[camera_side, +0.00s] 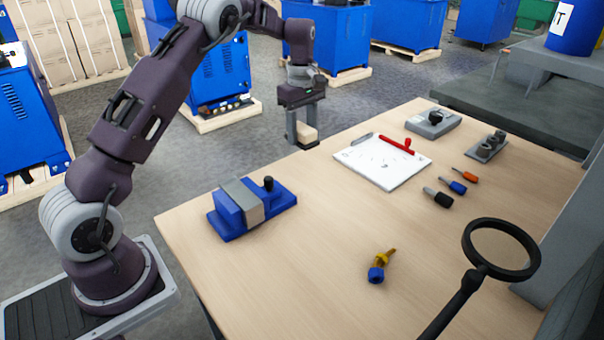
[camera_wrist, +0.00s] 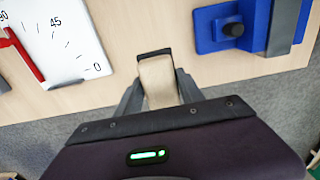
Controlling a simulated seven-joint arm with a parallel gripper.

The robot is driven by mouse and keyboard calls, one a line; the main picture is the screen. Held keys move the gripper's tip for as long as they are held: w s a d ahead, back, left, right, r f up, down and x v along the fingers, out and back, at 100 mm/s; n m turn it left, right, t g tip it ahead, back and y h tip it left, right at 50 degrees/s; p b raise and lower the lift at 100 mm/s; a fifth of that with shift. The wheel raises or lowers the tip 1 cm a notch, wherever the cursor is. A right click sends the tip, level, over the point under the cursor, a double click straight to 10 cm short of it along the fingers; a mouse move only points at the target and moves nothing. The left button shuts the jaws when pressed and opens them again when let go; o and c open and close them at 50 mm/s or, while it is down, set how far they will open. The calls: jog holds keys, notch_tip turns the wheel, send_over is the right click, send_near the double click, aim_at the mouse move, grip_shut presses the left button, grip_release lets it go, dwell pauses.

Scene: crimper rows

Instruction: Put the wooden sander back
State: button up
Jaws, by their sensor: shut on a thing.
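The wooden sander (camera_side: 307,132) is a small pale wooden block with a dark end. My gripper (camera_side: 303,139) is shut on it at the far left edge of the table (camera_side: 310,220). In the wrist view the sander (camera_wrist: 158,80) sits between the two grey fingers of my gripper (camera_wrist: 157,92), its dark end pointing toward the table. Part of its sides is hidden by the fingers. I cannot tell whether it touches the table or hangs just above the edge.
A blue fixture with a grey bar (camera_side: 238,202) stands at the near left. A white angle sheet (camera_side: 375,165) carries a red tool (camera_side: 395,146). A grey box (camera_side: 433,124), a cylinder rack (camera_side: 485,150), several screwdrivers (camera_side: 452,187) and a magnifier (camera_side: 468,292) lie right.

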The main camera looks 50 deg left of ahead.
aim_at(304, 174)
jog(key=f, duration=1)
jog(key=shift+w+f, duration=0.15)
jog(key=shift+w, duration=0.1)
jog(key=shift+f, duration=0.1)
jog(key=o, duration=1.3)
